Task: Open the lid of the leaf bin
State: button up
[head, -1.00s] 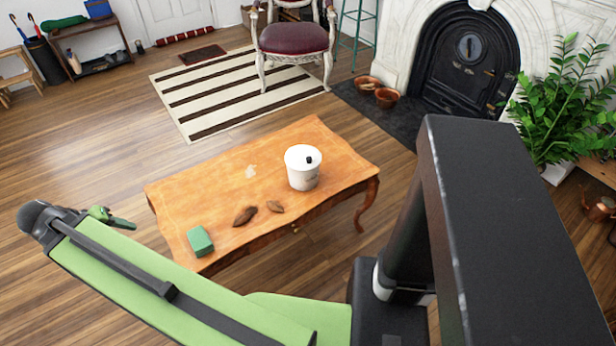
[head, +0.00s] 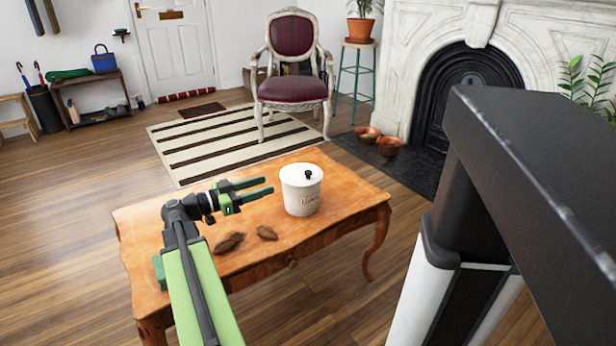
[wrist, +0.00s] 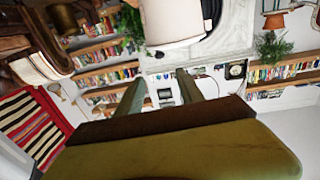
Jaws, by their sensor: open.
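A small gap seems to show between fingertips and bin. In the wrist view the fingers (wrist: 160,92) are apart with nothing between them. A white rounded thing, seemingly the bin (wrist: 172,22), is at the top there.
Two brown leaf-like pieces (head: 229,242) lie on the table in front of the bin. A green block (head: 160,270) is partly hidden behind my arm. A red chair (head: 292,88) and a fireplace (head: 450,85) stand beyond. The table right of the bin is clear.

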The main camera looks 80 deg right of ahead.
aim_at(308, 171)
jog(key=x, duration=1.6)
jog(key=shift+d, duration=0.1)
grip_shut()
dwell(0.6)
